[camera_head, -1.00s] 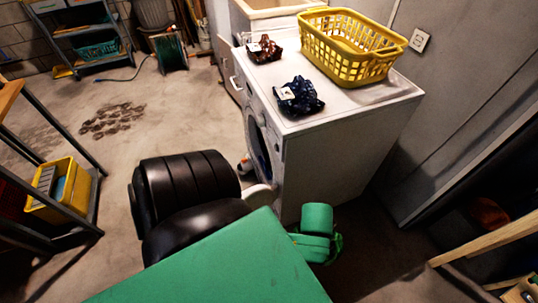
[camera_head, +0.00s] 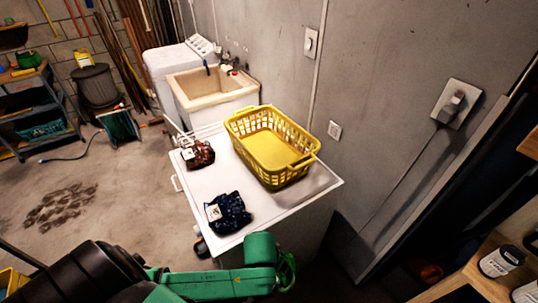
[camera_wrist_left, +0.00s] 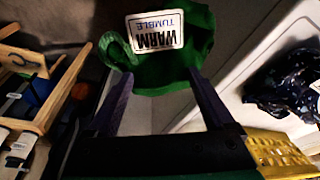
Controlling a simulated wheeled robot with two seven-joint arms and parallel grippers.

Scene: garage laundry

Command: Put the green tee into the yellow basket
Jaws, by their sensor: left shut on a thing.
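The green tee (camera_wrist_left: 172,45), with a white "WARM TUMBLE" label, is bunched between the fingers of my left gripper (camera_wrist_left: 160,82), which is shut on it. In the head view my left arm reaches in from the bottom left, its wrist near the front edge of the white washing machine. The fingers are hidden there, and I cannot tell whether the green bit beside the wrist is the tee. The yellow basket (camera_head: 292,177) stands upright on the machine top and looks empty. Its edge shows in the left wrist view (camera_wrist_left: 278,152). My right gripper is out of view.
A navy patterned garment (camera_head: 230,212) and a brown patterned one (camera_head: 198,154) lie on the white machine top (camera_head: 285,205), left of the basket. A sink (camera_head: 213,93) stands behind. The wall is close on the right. A wooden shelf (camera_head: 480,262) is at the lower right.

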